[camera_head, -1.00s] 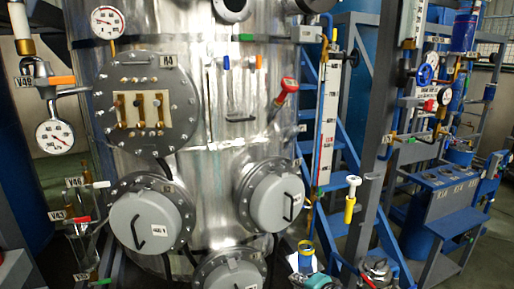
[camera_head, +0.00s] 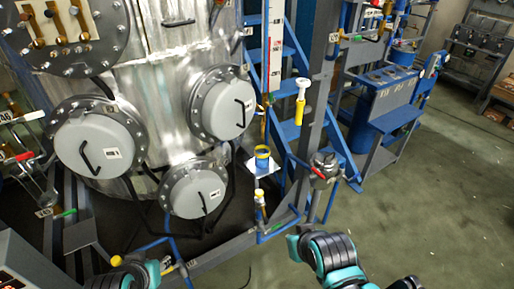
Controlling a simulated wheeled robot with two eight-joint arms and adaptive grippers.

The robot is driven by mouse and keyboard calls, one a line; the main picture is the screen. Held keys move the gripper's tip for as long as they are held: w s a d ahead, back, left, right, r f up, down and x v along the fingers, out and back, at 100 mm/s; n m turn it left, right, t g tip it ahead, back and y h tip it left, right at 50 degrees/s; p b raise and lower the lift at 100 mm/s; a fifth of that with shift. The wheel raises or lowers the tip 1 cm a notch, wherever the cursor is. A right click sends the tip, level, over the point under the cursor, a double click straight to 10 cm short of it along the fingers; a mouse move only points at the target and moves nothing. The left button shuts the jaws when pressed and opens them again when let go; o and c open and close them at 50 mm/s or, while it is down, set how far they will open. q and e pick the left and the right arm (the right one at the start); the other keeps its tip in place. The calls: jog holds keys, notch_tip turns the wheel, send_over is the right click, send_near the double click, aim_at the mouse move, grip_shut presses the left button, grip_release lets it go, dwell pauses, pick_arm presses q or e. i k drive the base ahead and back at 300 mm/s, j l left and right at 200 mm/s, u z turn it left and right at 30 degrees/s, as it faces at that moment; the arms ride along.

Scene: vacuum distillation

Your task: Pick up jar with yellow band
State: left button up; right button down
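The jar with the yellow band (camera_head: 262,157) stands upright on a small white square plate (camera_head: 263,169), right of the big steel vessel. It looks blue with a dark open top and a yellow band around it. Parts of my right arm show at the bottom right, below and to the right of the jar and well apart from it. Parts of my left arm show at the bottom left edge. I make out no fingertips of either gripper; nothing touches the jar.
The steel vessel (camera_head: 160,110) with round grey hatches fills the left. A yellow valve with a white top (camera_head: 301,100) stands up and right of the jar. A blue ladder (camera_head: 290,60) and grey post are behind. A red-handled fitting (camera_head: 322,170) is at right. Floor is free farther right.

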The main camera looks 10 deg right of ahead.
aim_at(262, 152)
jog(key=i+l, duration=0.15)
jog(key=l, duration=0.25)
jog(key=i+l, duration=0.15)
jog(key=l, duration=0.2)
jog(key=i+l+u, duration=0.1)
jog(key=l, duration=0.3)
jog(key=i+l, duration=0.15)
jog(key=l, duration=0.25)
jog(key=i+l, duration=0.15)
jog(key=l, duration=0.25)
jog(key=i+l, duration=0.1)
jog(key=l, duration=0.3)
jog(key=i+l+u, duration=0.1)
jog(key=l, duration=0.3)
jog(key=i+l, duration=0.6)
